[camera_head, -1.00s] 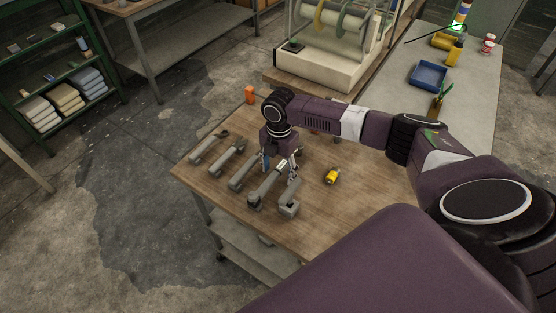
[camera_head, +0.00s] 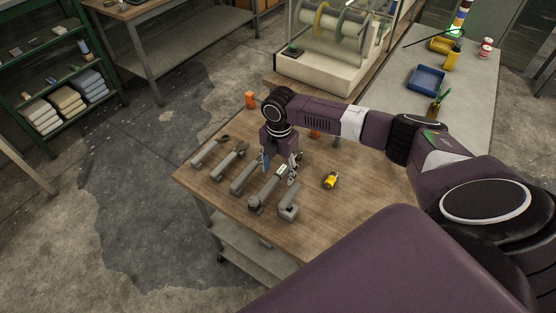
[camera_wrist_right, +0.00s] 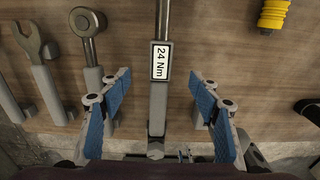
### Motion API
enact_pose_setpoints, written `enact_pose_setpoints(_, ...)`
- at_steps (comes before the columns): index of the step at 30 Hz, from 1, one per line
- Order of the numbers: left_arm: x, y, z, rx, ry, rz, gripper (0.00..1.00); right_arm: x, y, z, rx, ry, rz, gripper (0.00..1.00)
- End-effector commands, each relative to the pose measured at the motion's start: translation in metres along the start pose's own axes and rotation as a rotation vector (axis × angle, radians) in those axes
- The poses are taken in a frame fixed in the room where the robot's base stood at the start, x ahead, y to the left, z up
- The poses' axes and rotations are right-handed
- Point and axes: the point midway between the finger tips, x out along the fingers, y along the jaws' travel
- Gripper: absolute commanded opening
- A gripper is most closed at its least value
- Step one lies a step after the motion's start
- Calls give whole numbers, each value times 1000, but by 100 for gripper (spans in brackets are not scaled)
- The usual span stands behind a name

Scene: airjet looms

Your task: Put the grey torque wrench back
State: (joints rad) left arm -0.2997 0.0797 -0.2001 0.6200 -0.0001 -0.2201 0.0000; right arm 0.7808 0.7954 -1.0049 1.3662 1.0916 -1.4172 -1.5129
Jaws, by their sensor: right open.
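The grey torque wrench (camera_head: 268,186) lies among a row of grey tools on the wooden table. In the right wrist view the torque wrench (camera_wrist_right: 157,108) runs lengthwise through the middle, with a "24 Nm" display and a metal shaft above it. My right gripper (camera_head: 279,170) is over it, pointing down. In the wrist view my right gripper (camera_wrist_right: 158,80) is open, its blue-padded fingers either side of the torque wrench with gaps on both sides. My left gripper is not in view.
A yellow object (camera_head: 331,180) stands farther right, an orange one (camera_head: 250,99) behind. The table's right half is mostly clear.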

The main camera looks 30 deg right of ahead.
Motion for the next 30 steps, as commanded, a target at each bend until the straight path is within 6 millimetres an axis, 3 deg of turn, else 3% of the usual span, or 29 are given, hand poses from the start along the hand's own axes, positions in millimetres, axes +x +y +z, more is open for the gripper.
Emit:
enact_pose_setpoints(18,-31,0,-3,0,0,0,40,-33,0,0,0,0,0,57)
enact_pose_setpoints(30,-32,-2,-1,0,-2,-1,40,-35,0,0,0,0,1,57)
